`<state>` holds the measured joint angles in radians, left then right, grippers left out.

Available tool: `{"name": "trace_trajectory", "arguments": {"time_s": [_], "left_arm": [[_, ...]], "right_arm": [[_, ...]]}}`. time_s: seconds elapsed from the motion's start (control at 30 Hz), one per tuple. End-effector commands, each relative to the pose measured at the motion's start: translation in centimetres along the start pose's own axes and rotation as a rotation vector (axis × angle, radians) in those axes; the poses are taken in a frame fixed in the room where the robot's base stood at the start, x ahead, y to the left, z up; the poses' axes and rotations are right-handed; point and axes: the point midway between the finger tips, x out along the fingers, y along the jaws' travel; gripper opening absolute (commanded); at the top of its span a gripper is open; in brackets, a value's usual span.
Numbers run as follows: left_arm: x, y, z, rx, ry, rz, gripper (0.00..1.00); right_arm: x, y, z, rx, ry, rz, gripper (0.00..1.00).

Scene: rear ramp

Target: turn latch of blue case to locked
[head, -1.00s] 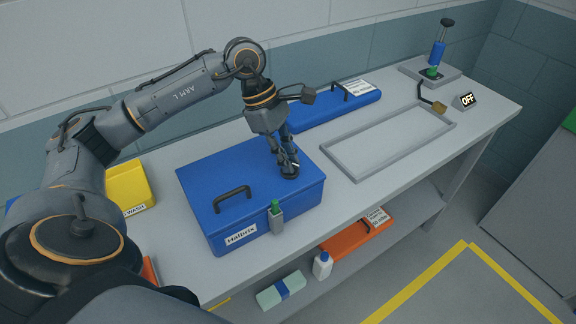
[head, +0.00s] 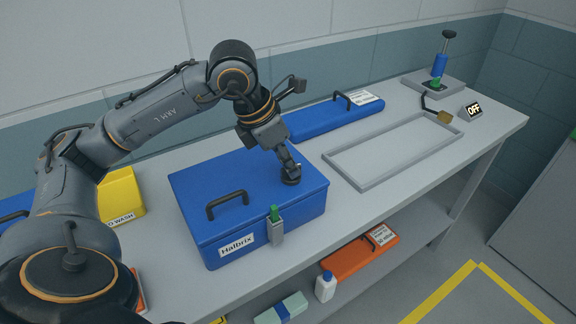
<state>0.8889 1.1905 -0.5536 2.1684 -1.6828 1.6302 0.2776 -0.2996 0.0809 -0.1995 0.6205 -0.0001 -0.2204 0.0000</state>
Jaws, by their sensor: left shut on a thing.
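The blue case (head: 200,188), labelled "Halbrix", stands closed on the bench with a dark carry handle (head: 228,204) on its lid. A grey bracket with a green top (head: 276,228) is on the case's front. My right gripper is not in view.
A long blue case (head: 330,118) and an empty grey tray frame (head: 372,178) lie to the right. A yellow bin (head: 121,194) stands left. Far right are a blue plunger device (head: 439,66) and an "OFF" sign (head: 473,111). An orange case (head: 350,258) lies on the lower shelf.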

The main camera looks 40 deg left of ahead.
Motion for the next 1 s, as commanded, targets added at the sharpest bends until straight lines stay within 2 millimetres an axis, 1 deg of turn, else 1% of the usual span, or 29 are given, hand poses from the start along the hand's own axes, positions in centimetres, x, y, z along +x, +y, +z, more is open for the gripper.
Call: {"name": "trace_trajectory", "arguments": {"time_s": [0.1,0.33,0.9,0.93,0.97,1.0], "left_arm": [[0.08,-0.06,-0.03,-0.058,0.001,0.025,0.0],[0.0,-0.07,-0.01,-0.134,0.001,0.056,0.0],[-0.01,-0.07,-0.01,-0.16,0.002,0.066,0.0],[-0.01,-0.07,-0.01,-0.16,0.002,0.066,0.19],[-0.01,-0.07,0.0,-0.16,0.002,0.066,0.25],[-0.01,-0.07,0.0,-0.16,0.002,0.066,0.33]], "right_arm": [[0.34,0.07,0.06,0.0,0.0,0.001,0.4],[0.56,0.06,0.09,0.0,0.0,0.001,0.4],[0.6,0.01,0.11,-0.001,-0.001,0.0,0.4],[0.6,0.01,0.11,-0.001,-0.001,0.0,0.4],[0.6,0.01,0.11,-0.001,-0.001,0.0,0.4],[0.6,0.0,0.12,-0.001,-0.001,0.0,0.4]]}}
